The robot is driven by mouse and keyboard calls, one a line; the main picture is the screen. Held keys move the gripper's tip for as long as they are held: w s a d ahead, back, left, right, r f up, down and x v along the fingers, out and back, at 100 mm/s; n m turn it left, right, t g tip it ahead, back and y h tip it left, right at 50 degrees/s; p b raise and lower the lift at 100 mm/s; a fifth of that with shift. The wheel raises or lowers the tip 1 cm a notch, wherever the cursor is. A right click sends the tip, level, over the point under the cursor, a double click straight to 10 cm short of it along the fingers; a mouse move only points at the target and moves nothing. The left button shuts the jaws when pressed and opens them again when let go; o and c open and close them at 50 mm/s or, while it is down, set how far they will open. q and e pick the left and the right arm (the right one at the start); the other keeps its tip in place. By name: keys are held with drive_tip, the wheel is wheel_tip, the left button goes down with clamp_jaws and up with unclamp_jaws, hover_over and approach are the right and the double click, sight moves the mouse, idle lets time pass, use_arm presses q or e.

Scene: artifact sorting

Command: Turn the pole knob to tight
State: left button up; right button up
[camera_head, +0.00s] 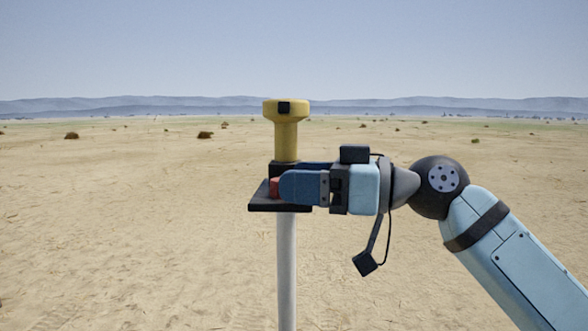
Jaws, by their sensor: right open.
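A white pole (287,270) stands upright in the sand near the middle of the view. A black plate (264,206) sits on its top, and a yellow device (286,137) with a black square on its head stands above it. A red knob (274,188) shows at the left of my gripper, by the black mount below the yellow device. My right gripper (290,184) reaches in from the right at the knob's height. Its blue fingers are open, one nearer and one farther, around the mount area. The near finger hides much of the mount and perhaps part of the knob; I cannot tell whether they touch.
Flat, open sand surrounds the pole, with free room on the left. Small brown bushes (205,135) lie far off, and low hills line the horizon. My left gripper is not in view.

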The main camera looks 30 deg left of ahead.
drive_tip(key=shift+s+a, duration=0.2)
drive_tip(key=shift+a, duration=0.45)
drive_tip(key=c, duration=0.9)
